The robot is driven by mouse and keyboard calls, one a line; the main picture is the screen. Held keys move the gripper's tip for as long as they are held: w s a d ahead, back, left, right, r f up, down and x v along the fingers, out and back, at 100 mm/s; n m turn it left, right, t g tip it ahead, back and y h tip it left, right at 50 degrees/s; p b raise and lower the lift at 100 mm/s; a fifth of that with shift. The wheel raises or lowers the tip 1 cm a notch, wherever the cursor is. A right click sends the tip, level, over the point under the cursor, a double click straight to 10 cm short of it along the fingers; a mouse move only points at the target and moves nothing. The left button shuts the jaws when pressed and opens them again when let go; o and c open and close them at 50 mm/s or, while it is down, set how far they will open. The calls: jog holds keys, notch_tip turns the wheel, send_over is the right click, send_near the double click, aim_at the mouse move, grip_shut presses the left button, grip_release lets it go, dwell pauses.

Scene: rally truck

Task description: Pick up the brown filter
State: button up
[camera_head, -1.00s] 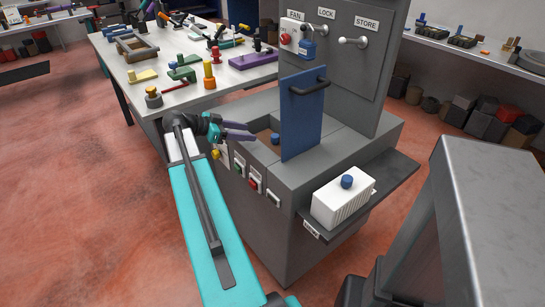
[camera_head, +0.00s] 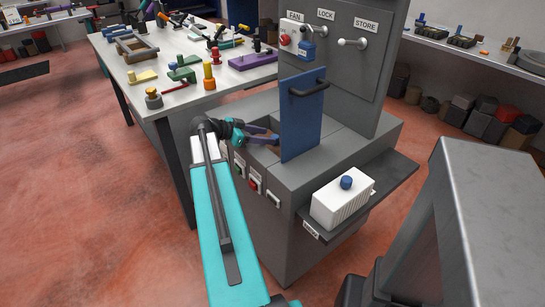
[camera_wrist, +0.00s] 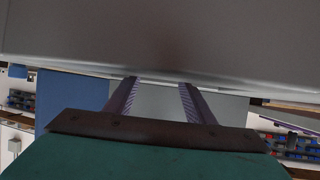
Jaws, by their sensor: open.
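The brown filter cannot be made out clearly now; my gripper (camera_head: 276,137) covers the opening in the top of the grey cabinet (camera_head: 335,175), where a blue knob and a brownish patch showed before. My gripper is open, its purple fingers reaching over that opening just left of the upright blue panel (camera_head: 304,115). In the wrist view, the fingers (camera_wrist: 158,87) are apart with nothing visibly held between them. A broad grey surface fills the top of that view.
A white ribbed block (camera_head: 342,206) with a blue knob sits on the dark side shelf (camera_head: 385,180). FAN, LOCK and STORE controls are on the grey upright panel (camera_head: 350,75). A white table (camera_head: 180,97) with many parts stands behind left.

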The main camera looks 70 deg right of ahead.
aim_at(274, 136)
jog(key=shift+p+x, duration=0.45)
jog(key=shift+x, duration=2.1)
grip_shut()
